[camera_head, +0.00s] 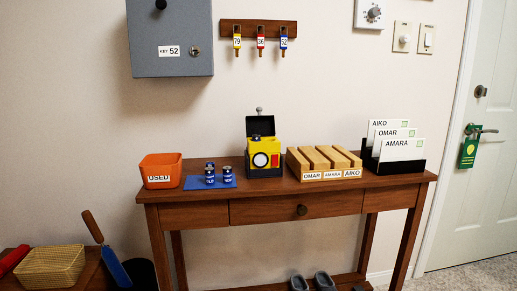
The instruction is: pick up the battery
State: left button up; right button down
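Two blue batteries with dark tops stand upright on a blue mat (192,183) on the wooden table. One is the left battery (210,177), the other the right battery (227,178), close beside it. A yellow and black lantern-like device (273,146) stands to their right with its dark lid (260,125) raised; something dark shows at its opening, too small to tell. An orange bin (161,165) labelled USED stands left of the mat. Neither of my grippers is in view.
A slotted wooden rack (325,174) with name labels and a black holder with cards (403,150) stand on the right of the table (390,183). A grey key box (170,65) and hanging keys (260,40) are on the wall above. A low surface at left holds a basket (50,267).

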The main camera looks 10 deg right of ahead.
aim_at(227, 177)
jog(key=l+u, duration=0.1)
jog(key=u, duration=0.4)
jog(key=i+l+u, duration=0.1)
jog(key=u, duration=0.4)
jog(key=l+u, duration=0.15)
jog(key=u, duration=0.3)
jog(key=l+u, duration=0.3)
jog(key=l, duration=0.15)
jog(key=l+u, duration=0.35)
jog(key=l, duration=0.1)
